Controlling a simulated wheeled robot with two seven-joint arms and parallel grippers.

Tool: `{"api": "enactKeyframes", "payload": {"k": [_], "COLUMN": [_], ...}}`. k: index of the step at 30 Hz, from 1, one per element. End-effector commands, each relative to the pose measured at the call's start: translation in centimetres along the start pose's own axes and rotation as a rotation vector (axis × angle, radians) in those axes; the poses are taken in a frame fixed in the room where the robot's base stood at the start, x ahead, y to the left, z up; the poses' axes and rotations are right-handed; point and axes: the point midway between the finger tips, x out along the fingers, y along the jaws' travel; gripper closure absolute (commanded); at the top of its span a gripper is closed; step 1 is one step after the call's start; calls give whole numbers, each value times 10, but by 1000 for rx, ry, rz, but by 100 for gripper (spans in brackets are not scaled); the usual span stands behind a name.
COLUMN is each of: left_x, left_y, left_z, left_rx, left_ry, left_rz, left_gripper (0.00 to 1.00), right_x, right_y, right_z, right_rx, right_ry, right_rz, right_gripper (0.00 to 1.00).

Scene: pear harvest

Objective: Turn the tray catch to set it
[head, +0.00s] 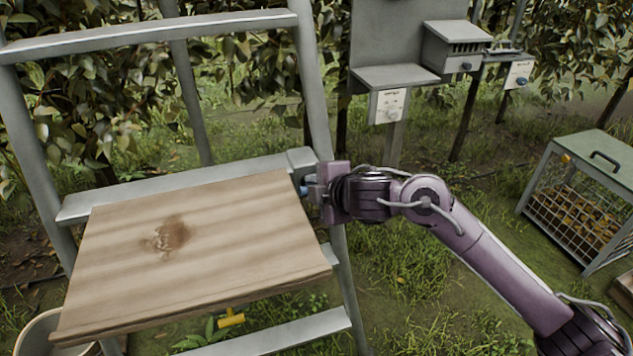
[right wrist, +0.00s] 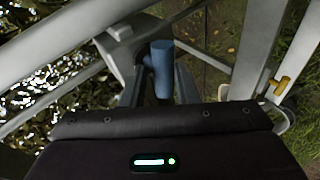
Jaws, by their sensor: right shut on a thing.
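The wooden tray (head: 120,275) lies on the frame of a grey ladder-like stand, with a brown stain on its top. A blue catch (head: 304,190) sits at the tray's right back corner, by a grey bracket (head: 300,158). My right gripper (head: 310,189) reaches in from the right and is shut on the blue catch. In the right wrist view the catch (right wrist: 162,70) is a short blue cylinder standing between the fingers. How far the catch is turned I cannot tell. My left gripper is not in view.
Grey boxes on a post (head: 400,75) stand behind. A wire crate (head: 575,205) stands on the grass at right. Stand rails are close around my right gripper.

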Motion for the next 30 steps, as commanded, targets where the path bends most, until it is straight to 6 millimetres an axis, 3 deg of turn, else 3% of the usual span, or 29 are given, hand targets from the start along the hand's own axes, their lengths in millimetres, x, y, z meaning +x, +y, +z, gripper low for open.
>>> {"api": "enactKeyframes", "payload": {"k": [10,26,27,30], "left_x": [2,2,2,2], "left_y": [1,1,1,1], "left_z": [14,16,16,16], "left_rx": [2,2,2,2], "left_ry": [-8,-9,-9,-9], "left_rz": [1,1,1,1], "left_gripper": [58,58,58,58], "right_x": [1,2,2,1], "right_y": [-2,-3,-3,-2], "right_z": [-2,-2,-2,-2], "right_rx": [-107,-124,-124,-123], "right_ry": [-71,-82,-82,-82], "right_rz": [-18,-20,-20,-19], "right_gripper": [95,95,67,64]}}
